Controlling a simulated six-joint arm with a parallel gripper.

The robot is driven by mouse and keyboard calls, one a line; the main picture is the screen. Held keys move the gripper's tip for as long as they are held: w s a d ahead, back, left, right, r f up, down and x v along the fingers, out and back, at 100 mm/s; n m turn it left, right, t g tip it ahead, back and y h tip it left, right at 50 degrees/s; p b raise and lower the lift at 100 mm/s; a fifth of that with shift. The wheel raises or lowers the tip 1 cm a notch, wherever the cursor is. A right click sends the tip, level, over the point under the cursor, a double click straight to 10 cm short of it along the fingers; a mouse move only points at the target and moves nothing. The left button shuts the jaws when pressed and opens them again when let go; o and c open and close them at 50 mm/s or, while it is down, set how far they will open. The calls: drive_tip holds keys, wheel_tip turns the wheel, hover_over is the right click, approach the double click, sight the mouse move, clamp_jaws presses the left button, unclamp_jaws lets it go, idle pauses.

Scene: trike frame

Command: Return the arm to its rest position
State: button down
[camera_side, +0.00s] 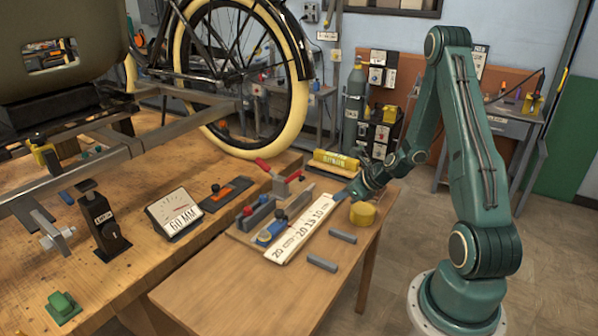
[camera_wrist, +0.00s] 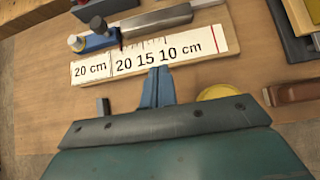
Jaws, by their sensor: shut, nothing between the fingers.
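My gripper (camera_side: 347,193) is at the end of my green arm, low over the right part of the small wooden table, near the far end of the white ruler board (camera_side: 299,232). In the wrist view the blue fingers of my gripper (camera_wrist: 158,72) are together and empty, pointing at the lower edge of the ruler board (camera_wrist: 145,60). A yellow round piece (camera_side: 362,214) sits just beside the gripper and is partly hidden in the wrist view (camera_wrist: 218,92).
Two grey bars (camera_side: 322,263) lie on the table's front right. A blue clamp tool (camera_side: 271,232) lies along the board. A red-handled clamp (camera_side: 282,180) and a yellow block (camera_side: 336,159) stand at the back. The workbench (camera_side: 150,265) with a 60 MM gauge (camera_side: 174,214) is left. The table's front is clear.

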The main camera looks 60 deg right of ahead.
drive_tip(key=a+r+n+g+y, duration=0.1)
drive_tip(key=a+r+n+g, duration=0.2)
drive_tip(key=a+r+n, duration=1.55)
drive_tip(key=s+a+r+n, duration=0.3)
drive_tip(key=s+r+n, duration=0.1)
drive_tip(key=s+n, duration=0.4)
drive_tip(key=s+a+r+n, duration=0.4)
drive_tip(key=s+n, duration=0.5)
drive_tip(key=shift+s+a+r+n+h, duration=0.15)
drive_tip(key=shift+s+r+n+h, duration=0.1)
drive_tip(key=shift+n+h, duration=0.15)
drive_tip(key=shift+w, duration=0.1)
